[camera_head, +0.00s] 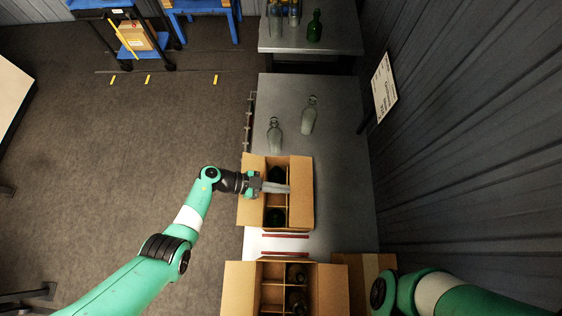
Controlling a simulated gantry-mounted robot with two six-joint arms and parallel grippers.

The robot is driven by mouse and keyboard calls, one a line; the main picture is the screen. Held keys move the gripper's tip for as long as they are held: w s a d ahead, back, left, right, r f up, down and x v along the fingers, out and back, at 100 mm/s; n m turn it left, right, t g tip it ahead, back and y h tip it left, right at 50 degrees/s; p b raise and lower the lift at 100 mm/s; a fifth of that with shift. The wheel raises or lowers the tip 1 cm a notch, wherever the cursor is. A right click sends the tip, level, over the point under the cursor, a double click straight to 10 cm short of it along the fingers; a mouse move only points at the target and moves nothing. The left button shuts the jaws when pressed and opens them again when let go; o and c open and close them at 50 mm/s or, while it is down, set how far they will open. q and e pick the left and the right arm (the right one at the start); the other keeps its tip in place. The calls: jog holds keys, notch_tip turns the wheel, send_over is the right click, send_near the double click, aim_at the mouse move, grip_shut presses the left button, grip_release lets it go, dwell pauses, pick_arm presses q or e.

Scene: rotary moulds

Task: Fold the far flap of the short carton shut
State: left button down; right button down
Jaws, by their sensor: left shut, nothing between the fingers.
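An open brown carton (301,207) stands on the grey table, with dividers and dark bottles (275,216) inside. Its left flap (250,212) is spread outward, and a brown panel lies along its right side; I cannot tell whether that panel is a flap folded in. My left gripper (287,188) is shut and empty, reaching from the left over the middle of this carton. I cannot tell whether it touches the carton. A second open carton (238,290) with bottles is nearer, its side flaps spread. I cannot tell which carton is the short one. My right gripper is out of view.
Two clear bottles (309,115) (274,134) are on the table (345,170) beyond the carton. Red strips (285,236) lie between the cartons. Another brown box (366,268) is at the lower right, near my right arm. A ribbed wall runs along the right.

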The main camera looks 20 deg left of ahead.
pick_arm(q)
jog(key=shift+r, duration=0.3)
jog(key=s+a+r+p, duration=0.3)
jog(key=a+r+p, duration=0.4)
jog(key=r, duration=0.1)
jog(key=shift+r+p, duration=0.2)
jog(key=shift+p, duration=0.15)
jog(key=shift+a, duration=0.1)
